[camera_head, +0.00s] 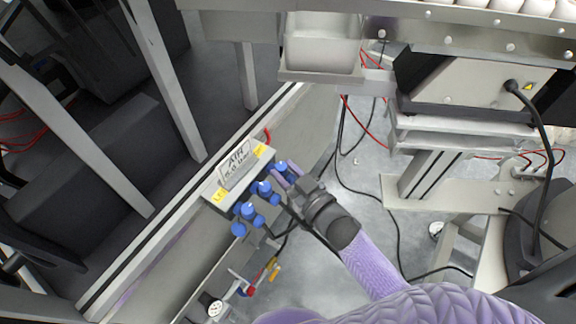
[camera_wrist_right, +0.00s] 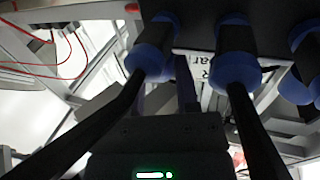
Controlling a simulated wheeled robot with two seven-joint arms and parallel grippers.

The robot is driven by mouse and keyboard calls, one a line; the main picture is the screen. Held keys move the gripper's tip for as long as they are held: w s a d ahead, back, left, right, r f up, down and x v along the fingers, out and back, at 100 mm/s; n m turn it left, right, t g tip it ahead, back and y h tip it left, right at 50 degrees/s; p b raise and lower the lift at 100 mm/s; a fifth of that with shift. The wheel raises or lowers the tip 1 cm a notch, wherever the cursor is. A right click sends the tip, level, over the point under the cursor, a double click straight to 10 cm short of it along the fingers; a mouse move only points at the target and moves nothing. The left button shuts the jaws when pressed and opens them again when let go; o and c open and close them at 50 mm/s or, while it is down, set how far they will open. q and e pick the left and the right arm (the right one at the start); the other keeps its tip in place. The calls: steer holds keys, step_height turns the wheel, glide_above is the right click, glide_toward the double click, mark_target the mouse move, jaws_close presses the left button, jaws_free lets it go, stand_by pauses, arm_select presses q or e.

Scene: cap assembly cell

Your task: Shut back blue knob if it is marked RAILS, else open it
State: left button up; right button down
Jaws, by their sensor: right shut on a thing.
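A row of blue knobs sits on a pale valve block (camera_head: 212,181) left of centre in the head view. The back blue knob (camera_head: 281,166) is at the far end of the row. My right gripper (camera_head: 287,171) is at this knob and shut on it; its fingers partly hide it, so I cannot tell its turn angle. A yellow label (camera_head: 262,151) is beside the back knob, but its writing is too small to read. In the right wrist view, my gripper's fingers (camera_wrist_right: 162,88) reach up among blue fittings; the held knob is not clear there. My left gripper is not in view.
Other blue knobs (camera_head: 264,188) follow nearer along the block. Blue hose fittings (camera_wrist_right: 235,68) with black hoses (camera_wrist_right: 262,145) crowd my right gripper. An AIR sign (camera_head: 237,164) stands on the block. A grey bin (camera_head: 321,50) is behind.

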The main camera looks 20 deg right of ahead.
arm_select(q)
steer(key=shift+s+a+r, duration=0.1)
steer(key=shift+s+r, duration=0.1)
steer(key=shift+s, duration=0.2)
arm_select(e)
steer(key=shift+a+m+t+h, duration=0.15)
steer(key=shift+m+t+h, duration=0.25)
steer(key=shift+m+h, duration=0.65)
steer(key=shift+h, duration=0.45)
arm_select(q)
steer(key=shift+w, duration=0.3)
arm_select(e)
steer(key=shift+c, duration=1.8)
jaws_free()
